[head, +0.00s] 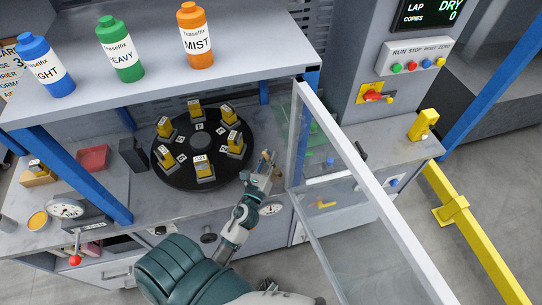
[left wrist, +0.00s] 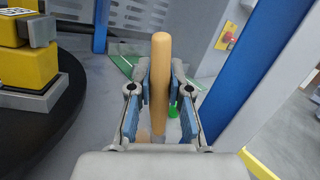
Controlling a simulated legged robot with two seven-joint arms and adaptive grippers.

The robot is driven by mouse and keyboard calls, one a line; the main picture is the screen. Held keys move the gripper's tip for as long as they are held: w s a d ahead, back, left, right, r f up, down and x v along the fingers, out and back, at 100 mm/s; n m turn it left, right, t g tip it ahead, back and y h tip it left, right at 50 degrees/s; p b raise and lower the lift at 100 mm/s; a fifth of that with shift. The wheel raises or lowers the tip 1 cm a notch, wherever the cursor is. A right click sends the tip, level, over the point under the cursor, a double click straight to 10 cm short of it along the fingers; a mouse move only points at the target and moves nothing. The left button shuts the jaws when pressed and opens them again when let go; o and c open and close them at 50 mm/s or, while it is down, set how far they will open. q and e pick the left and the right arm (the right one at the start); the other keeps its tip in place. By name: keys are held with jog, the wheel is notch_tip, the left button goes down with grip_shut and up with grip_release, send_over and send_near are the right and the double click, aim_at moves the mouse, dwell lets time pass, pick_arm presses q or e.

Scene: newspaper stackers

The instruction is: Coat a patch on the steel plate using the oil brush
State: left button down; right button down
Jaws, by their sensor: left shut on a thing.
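My left gripper (head: 266,165) reaches in just right of the black turntable. In the left wrist view its two blue-padded fingers (left wrist: 160,92) are shut on a plain tan wooden handle (left wrist: 161,55), which stands nearly upright between them. This handle looks like that of the oil brush; its bristle end is hidden behind the wrist. I cannot make out the steel plate for sure in either view. My right gripper is out of view.
The black turntable (head: 183,183) carries several yellow blocks. A white-framed clear door (head: 352,160) stands open close to the right of my gripper. A blue post (head: 83,173) and a shelf with blue, green and orange bottles (head: 194,35) stand left and above.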

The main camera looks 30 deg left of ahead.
pick_arm(q)
jog(key=s+a, duration=0.6)
jog(key=s, duration=0.1)
jog(key=shift+b, duration=0.4)
dwell(0.4)
notch_tip(320, 180, up, 6)
jog(key=p, duration=0.6)
